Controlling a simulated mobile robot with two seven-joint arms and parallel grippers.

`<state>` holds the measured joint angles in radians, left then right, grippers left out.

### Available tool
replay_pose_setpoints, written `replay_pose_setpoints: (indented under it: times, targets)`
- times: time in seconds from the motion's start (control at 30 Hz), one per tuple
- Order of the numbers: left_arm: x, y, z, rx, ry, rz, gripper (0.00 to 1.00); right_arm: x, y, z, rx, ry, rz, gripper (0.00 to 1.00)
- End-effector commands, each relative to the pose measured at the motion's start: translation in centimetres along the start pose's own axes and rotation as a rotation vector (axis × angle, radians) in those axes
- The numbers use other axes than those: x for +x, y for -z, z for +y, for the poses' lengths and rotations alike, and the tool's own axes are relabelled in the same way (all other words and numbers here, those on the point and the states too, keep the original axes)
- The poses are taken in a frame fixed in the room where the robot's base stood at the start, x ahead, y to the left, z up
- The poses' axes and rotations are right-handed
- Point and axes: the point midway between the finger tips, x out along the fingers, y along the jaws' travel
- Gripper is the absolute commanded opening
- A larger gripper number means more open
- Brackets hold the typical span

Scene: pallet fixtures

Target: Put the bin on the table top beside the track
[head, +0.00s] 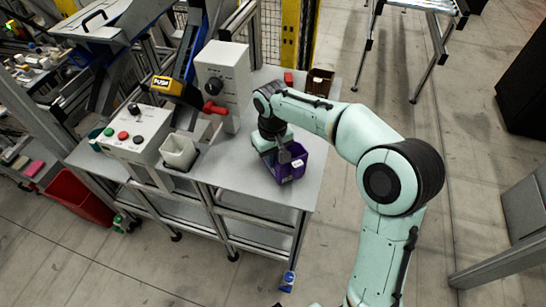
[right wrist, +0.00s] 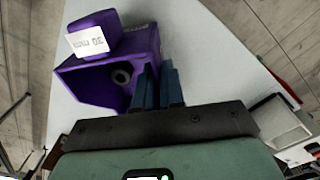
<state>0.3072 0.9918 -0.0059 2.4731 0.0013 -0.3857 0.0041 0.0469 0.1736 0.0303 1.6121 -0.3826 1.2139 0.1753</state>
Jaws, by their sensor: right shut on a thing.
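The purple bin (head: 292,170) with a white label is over the right part of the grey table top (head: 240,172), near its right edge. I cannot tell whether it rests on the table or hangs just above it. My right gripper (head: 284,152) reaches down to it from above. In the right wrist view the blue fingers of the gripper (right wrist: 171,85) are shut on the wall of the bin (right wrist: 92,75), whose open inside faces the camera. I cannot clearly pick out the track. My left gripper is not in view.
A grey control box (head: 222,75) with a red handle stands behind the bin. A pale bin (head: 179,151) and a button panel (head: 135,132) are to the left. A brown bin (head: 320,81) and a small red block (head: 288,78) are at the back right. The table front is clear.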

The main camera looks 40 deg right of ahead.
Motion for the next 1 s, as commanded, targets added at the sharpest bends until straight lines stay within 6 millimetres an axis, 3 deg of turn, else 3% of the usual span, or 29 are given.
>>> replay_pose_setpoints:
  times: [0.23,0.3,0.33,0.7,0.87,1.0]
  targets:
    - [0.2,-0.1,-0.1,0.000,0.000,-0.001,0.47,0.3,0.0,0.0,0.000,0.000,0.000,0.00]
    - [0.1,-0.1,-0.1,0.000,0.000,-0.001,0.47,0.3,0.0,0.0,0.000,0.000,-0.001,0.31]
    - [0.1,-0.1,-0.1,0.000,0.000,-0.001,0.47,0.3,0.0,0.0,0.000,0.000,-0.001,0.34]
    - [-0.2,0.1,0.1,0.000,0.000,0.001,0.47,-0.5,0.1,0.0,0.000,0.000,0.002,0.34]
    - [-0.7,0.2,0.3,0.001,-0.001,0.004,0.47,-3.1,0.1,0.0,0.001,0.000,0.005,0.34]
    - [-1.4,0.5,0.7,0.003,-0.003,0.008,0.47,-6.3,0.2,0.0,0.001,0.001,0.007,0.34]
